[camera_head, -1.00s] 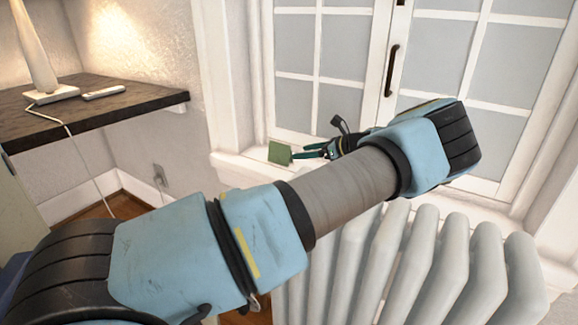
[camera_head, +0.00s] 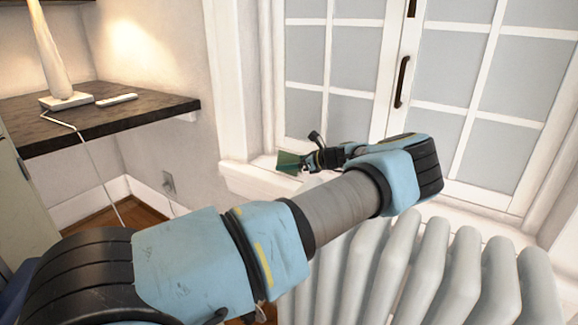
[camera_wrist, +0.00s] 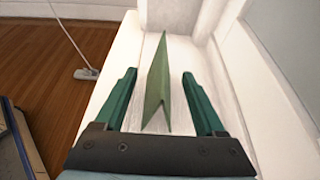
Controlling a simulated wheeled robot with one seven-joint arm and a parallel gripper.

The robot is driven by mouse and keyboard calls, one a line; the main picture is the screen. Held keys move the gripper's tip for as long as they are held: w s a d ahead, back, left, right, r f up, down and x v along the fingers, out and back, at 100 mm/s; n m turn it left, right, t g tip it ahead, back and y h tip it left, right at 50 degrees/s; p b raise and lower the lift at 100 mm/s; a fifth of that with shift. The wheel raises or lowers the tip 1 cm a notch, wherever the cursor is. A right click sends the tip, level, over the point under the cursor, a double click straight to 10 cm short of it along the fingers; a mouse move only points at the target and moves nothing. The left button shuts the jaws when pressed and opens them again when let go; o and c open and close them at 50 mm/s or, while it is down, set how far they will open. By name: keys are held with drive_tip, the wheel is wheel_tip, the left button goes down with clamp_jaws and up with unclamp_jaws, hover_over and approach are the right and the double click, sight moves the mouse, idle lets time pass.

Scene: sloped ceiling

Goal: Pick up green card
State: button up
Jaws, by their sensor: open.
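The green card (camera_wrist: 157,85) is folded and stands like a tent on the white window sill (camera_wrist: 178,112). In the wrist view it rises between the two green fingers of my gripper (camera_wrist: 160,103), with a visible gap on each side. In the head view the card (camera_head: 288,163) is at the left end of the sill, and my gripper (camera_head: 302,162) reaches it from the right, its fingers overlapping the card. The gripper is open and I see no contact with the card.
A white radiator (camera_head: 400,270) stands below the sill under my arm. The closed window (camera_head: 350,65) is behind the sill. A dark shelf (camera_head: 150,113) at left bears a lamp base (camera_head: 66,101) and a small white object (camera_head: 116,99). Wooden floor shows beyond the sill's edge.

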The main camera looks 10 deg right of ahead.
clamp_jaws()
idle(0.5)
